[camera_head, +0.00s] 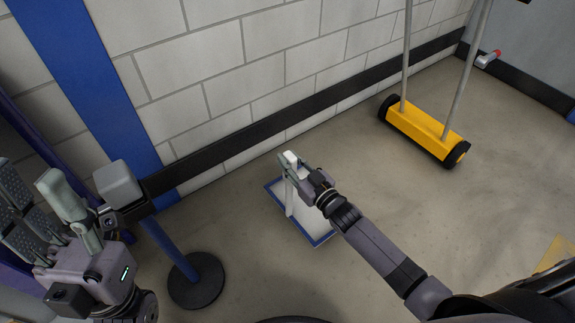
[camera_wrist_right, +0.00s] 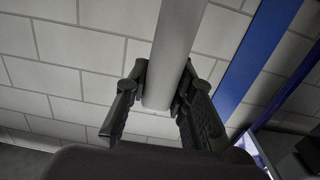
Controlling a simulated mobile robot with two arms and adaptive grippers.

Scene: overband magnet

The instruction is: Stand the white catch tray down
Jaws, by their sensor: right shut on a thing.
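The white catch tray (camera_head: 309,222) is low by the wall in the head view, with a blue border around it. I cannot tell whether its underside touches the floor. A pale upright post (camera_head: 289,203) rises at its left side. My right gripper (camera_head: 291,165) is shut on the top of this post, and the wrist view shows the post (camera_wrist_right: 174,60) between the fingers. My right forearm and hand hide part of the tray. My left gripper (camera_head: 45,205) is at the left edge, open and empty, away from the tray.
A blue stanchion with a grey box head (camera_head: 118,183) and a round dark base (camera_head: 196,281) stands left of the tray. A yellow wheeled sweeper (camera_head: 424,132) stands at the upper right. A white block wall (camera_head: 225,95) runs behind.

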